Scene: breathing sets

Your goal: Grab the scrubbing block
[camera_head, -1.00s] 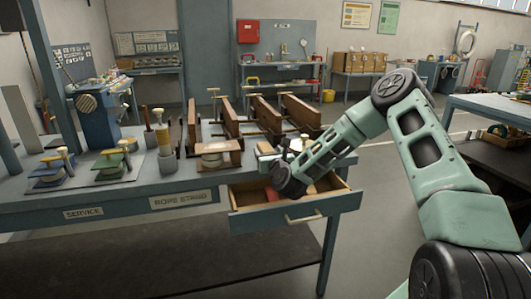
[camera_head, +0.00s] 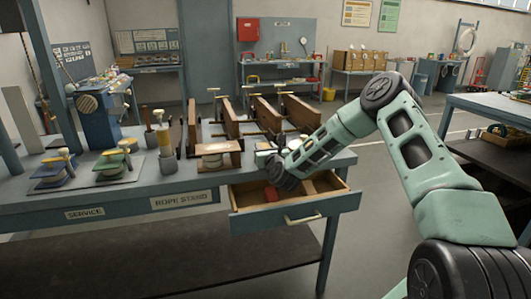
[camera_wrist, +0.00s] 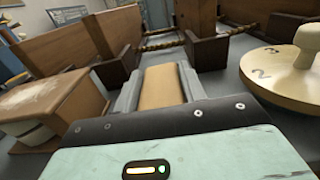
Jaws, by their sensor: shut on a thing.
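A tan block, which looks like the scrubbing block (camera_wrist: 161,92), sits between the two grey fingers of my gripper (camera_wrist: 161,78) in the wrist view. The fingers are shut on its sides. Its near end is partly hidden by the dark gripper body. In the head view, my wrist is above the back of the open drawer, by the bench edge, and it hides the fingers and the block.
Upright wooden boards (camera_head: 228,118) stand on the bench behind. In the wrist view, a numbered round disc with a knob (camera_wrist: 290,85) is close right, and a wooden block (camera_wrist: 62,104) is left.

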